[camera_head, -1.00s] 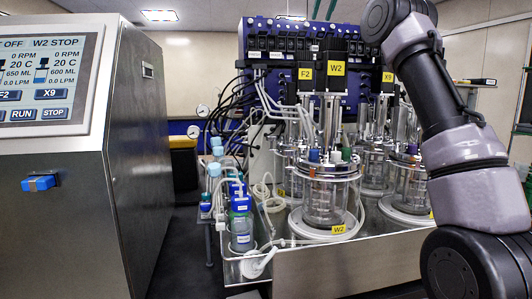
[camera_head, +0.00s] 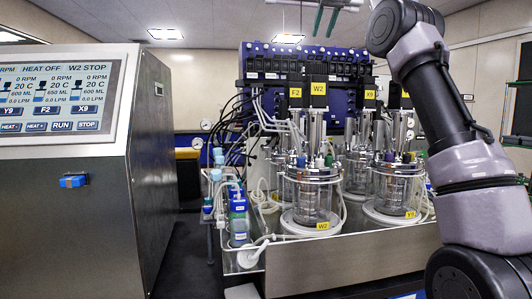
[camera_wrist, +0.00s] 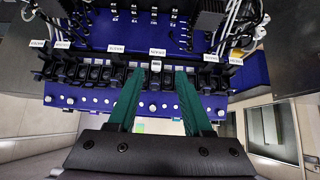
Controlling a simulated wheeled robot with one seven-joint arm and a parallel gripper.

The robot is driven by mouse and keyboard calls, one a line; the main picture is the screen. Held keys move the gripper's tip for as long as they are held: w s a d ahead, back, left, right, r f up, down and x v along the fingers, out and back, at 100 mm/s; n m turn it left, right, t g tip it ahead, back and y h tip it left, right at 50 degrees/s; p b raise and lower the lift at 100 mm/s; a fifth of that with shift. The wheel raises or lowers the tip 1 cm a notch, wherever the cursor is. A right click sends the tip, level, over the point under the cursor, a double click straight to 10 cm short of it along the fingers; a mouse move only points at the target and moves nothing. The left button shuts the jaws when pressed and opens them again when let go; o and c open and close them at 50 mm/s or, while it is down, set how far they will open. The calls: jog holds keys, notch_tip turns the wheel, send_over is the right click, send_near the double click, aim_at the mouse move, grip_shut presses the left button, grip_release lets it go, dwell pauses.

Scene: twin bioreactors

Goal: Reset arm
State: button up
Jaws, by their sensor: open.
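My gripper (camera_wrist: 159,76) shows in the wrist view as two green fingers spread apart with nothing between them. It also shows at the top edge of the head view (camera_head: 323,24), fingers pointing down, raised above the blue pump rack (camera_head: 348,75). My arm runs down the right side of the head view. In the wrist view the pump rack (camera_wrist: 88,99) lies beyond the fingers, which overlap it in the picture; I cannot tell the gap, but no contact shows.
Glass reactor vessels, including W2 (camera_head: 312,205), stand on a steel bench (camera_head: 350,262) below the rack. Bottles with tubing (camera_head: 238,222) stand at its left. A steel control cabinet (camera_head: 65,225) with a screen (camera_head: 60,100) is at the left. A dark floor gap lies between.

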jog(key=s+d+f+m+g, duration=0.1)
jog(key=s+f, duration=0.3)
jog(key=s, duration=0.5)
jog(key=s+f+m, duration=0.1)
jog(key=s+f, duration=0.3)
jog(key=s, duration=0.4)
jog(key=s+d+f+m, duration=0.2)
jog(key=s+f, duration=0.9)
jog(key=f, duration=0.2)
jog(key=s+d+f+m, duration=0.2)
jog(key=s+f, duration=0.9)
jog(key=f, duration=0.3)
jog(key=shift+d, duration=0.15)
